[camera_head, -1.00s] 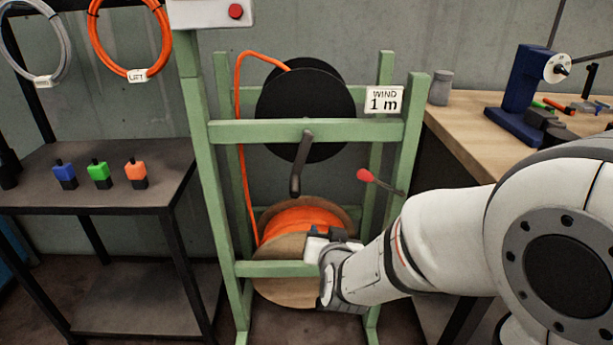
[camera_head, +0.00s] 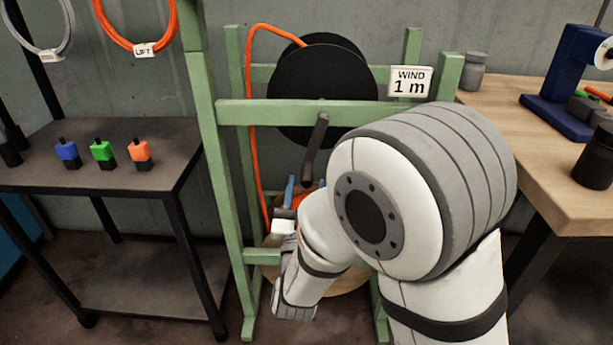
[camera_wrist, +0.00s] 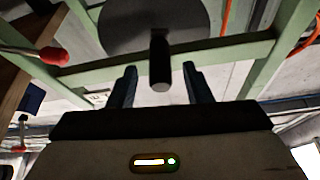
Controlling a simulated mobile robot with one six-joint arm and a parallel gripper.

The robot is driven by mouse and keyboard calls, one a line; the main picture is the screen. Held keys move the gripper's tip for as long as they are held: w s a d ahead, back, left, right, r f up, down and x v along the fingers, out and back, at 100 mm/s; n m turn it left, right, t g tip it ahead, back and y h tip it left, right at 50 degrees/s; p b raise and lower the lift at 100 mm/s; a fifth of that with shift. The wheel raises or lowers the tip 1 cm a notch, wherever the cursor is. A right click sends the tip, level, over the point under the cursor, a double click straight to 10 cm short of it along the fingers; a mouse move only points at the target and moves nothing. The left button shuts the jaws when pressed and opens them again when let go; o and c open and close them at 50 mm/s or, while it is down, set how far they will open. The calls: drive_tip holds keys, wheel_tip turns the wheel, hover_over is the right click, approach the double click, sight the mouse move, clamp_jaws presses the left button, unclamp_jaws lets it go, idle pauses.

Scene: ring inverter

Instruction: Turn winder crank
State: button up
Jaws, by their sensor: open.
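The winder crank (camera_head: 315,145) is a dark bar on the green frame's upper crossbar, with a round grip hanging down at its lower end. Behind the crossbar is the black winder drum (camera_head: 320,85). My gripper (camera_head: 305,187) is open, its two blue-grey fingers pointing up just below the crank's grip. In the wrist view the crank grip (camera_wrist: 160,68) lies sideways between the lines of the two fingers, around the level of their tips. The fingers do not touch it there. My arm hides much of the frame's lower right.
The green frame (camera_head: 300,113) bears a "WIND 1 m" sign (camera_head: 410,83). A red-knobbed lever (camera_wrist: 52,56) shows in the wrist view. An orange cable (camera_head: 250,130) runs down the frame's left. A dark shelf (camera_head: 100,185) stands left, a wooden bench (camera_head: 530,150) right.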

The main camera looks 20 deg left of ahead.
sight(307, 176)
drive_tip(key=shift+x, duration=1.75)
drive_tip(key=shift+c, duration=0.2)
clamp_jaws()
